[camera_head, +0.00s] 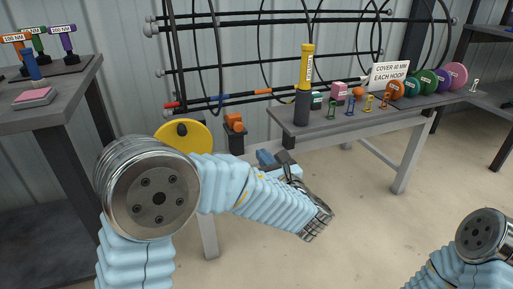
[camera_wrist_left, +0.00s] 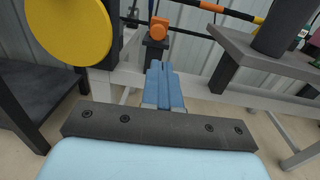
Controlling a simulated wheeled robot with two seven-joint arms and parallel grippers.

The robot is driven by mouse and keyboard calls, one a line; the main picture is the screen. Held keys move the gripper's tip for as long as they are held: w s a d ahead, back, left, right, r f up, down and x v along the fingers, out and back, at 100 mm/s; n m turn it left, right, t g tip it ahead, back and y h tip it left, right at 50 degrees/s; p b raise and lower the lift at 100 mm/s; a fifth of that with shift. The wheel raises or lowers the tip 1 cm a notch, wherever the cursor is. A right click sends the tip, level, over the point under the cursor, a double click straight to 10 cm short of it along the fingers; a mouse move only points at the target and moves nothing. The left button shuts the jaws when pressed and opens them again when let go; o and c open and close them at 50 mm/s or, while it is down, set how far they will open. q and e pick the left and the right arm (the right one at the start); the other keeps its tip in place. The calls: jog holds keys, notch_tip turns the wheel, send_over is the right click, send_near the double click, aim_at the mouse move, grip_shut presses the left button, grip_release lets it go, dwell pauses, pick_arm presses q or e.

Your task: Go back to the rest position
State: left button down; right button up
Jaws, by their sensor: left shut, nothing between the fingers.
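My left arm comes in from the left in the head view, wrapped in a light blue sleeve. My left gripper (camera_head: 265,158) is low in front of the bench, with blue fingers beside a dark bracket. In the left wrist view its blue fingers (camera_wrist_left: 164,87) lie together, shut and empty. They point toward the metal frame and touch nothing that I can see. Only part of my right arm (camera_head: 484,237) shows at the lower right of the head view. My right gripper is out of view.
A grey bench (camera_head: 345,122) holds a yellow tool (camera_head: 306,66) in a dark holder, clips and colored discs. A yellow disc (camera_head: 190,136) and an orange clamp (camera_head: 234,122) are beside the left gripper. A dark table (camera_head: 70,93) stands at left. The floor at right is clear.

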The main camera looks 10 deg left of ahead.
pick_arm(q)
jog(key=s+a+f+n+g+h+p, duration=0.15)
jog(key=s+f+g, duration=0.25)
jog(key=f, duration=0.4)
jog(key=s+a+f+n+g+h+p, duration=0.15)
jog(key=s+f+g, duration=0.25)
jog(key=f, duration=0.5)
jog(key=s+a+f+n+g+h+p, duration=0.1)
jog(key=s+a+f+n+g+h, duration=0.2)
jog(key=f, duration=0.5)
jog(key=s+d+f+n+g+h+p, duration=0.1)
jog(key=s+d+f+n+h+p, duration=0.2)
jog(key=n, duration=0.9)
jog(key=s+d+f+n+g+h+p, duration=0.1)
jog(key=s+d+f+n+h+p, duration=0.2)
jog(key=s+n, duration=0.7)
jog(key=shift+s+f+n+g+h, duration=0.2)
jog(key=shift+f+n+g+h, duration=0.1)
jog(key=shift+f+n+h, duration=1.3)
jog(key=shift+d+f+m, duration=0.1)
jog(key=shift+f+m, duration=0.1)
jog(key=shift+m, duration=0.2)
